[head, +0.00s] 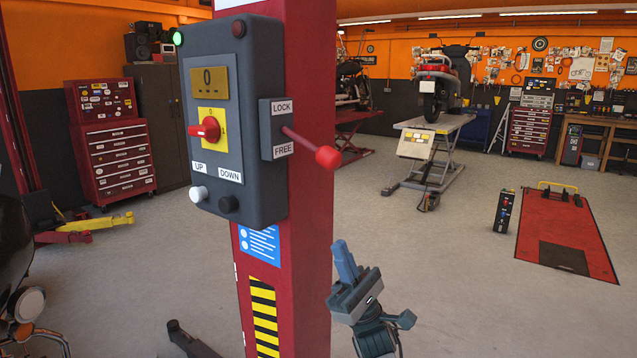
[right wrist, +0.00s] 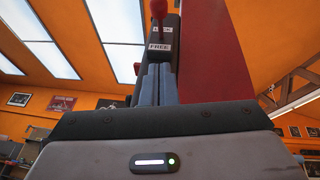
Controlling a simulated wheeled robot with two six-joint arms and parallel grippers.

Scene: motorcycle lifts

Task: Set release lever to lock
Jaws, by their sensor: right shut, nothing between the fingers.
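The release lever (head: 328,157) is a red rod with a red ball knob. It sticks out to the right from the side of the grey control box (head: 262,180), from a dark housing labelled LOCK above and FREE below. The rod slopes down, its knob about level with the FREE label. My right gripper (head: 345,262) is shut and empty, below the knob and apart from it, fingers pointing up. In the right wrist view its closed fingers (right wrist: 158,82) lie below the FREE label, and the knob (right wrist: 158,8) shows at the top edge. My left gripper is not in view.
The box is mounted on a red lift post (head: 300,300) with a yellow-black striped sticker. It also carries a red rotary knob (head: 205,129) and white and black buttons. Open floor lies right of the post. A red floor lift (head: 565,225) and a motorcycle lift stand farther back.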

